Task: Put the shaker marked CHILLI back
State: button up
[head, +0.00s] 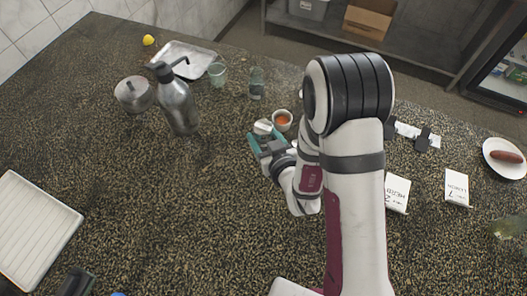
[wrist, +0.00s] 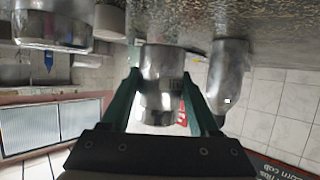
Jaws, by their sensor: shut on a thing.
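My gripper (head: 266,143) is at the middle of the dark speckled counter, left of the small sauce bowl. Its teal fingers (wrist: 158,98) are shut on a shiny metal shaker (wrist: 157,78). The shaker's pale top (head: 263,127) shows between the fingers in the head view. A red marking (wrist: 182,116) shows by the shaker's side, but I cannot read its lettering. I cannot tell whether the shaker touches the counter.
A steel bottle (head: 178,102), round metal pot (head: 133,94), tray (head: 200,57), drinking glass (head: 217,74) and small jar (head: 257,84) stand behind. The sauce bowl (head: 282,121) is close right. Cards (head: 456,188) and a sausage plate (head: 493,166) lie right. The left-front counter has free room.

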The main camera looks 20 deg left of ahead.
aim_at(263, 150)
notch_tip(263, 150, down, 6)
jog(key=shift+f, duration=0.15)
jog(key=shift+f, duration=0.15)
jog(key=o, duration=1.1)
jog(key=shift+v, duration=2.75)
